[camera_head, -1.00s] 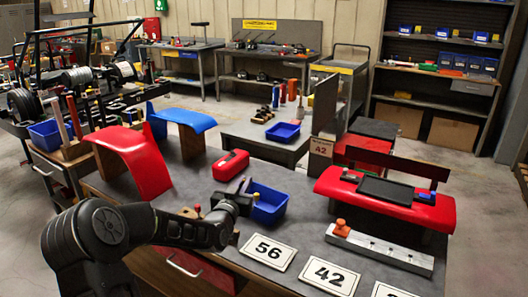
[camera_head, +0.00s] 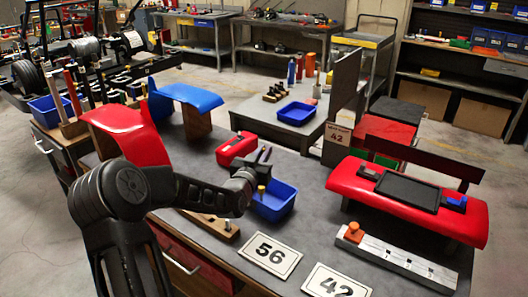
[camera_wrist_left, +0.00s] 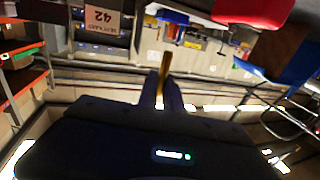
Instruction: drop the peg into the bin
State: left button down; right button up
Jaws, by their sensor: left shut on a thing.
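The blue bin (camera_head: 274,206) is an open tray on the grey workbench, near the middle of the head view. My left gripper (camera_head: 264,155) is above the bin's far left part, shut on the peg. A small yellow peg end (camera_head: 261,191) shows just below the gripper, in front of the bin's opening; its exact height above the bin I cannot tell. In the left wrist view the golden peg (camera_wrist_left: 165,68) sticks out between the dark fingers (camera_wrist_left: 161,95). My right gripper is not in view.
Number cards, including 56 (camera_head: 270,254), lie in front.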

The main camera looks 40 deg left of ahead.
pick_arm(q)
jog(key=shift+f+b, duration=1.3)
jog(key=shift+f, duration=1.5)
jog(key=c, duration=1.4)
grip_release()
jog(key=shift+c, duration=0.2)
jog(key=shift+s, duration=0.1)
jog(key=b+v, duration=0.1)
jog(key=v, duration=0.6)
jog(key=shift+s, duration=0.3)
jog(key=shift+d, duration=0.15)
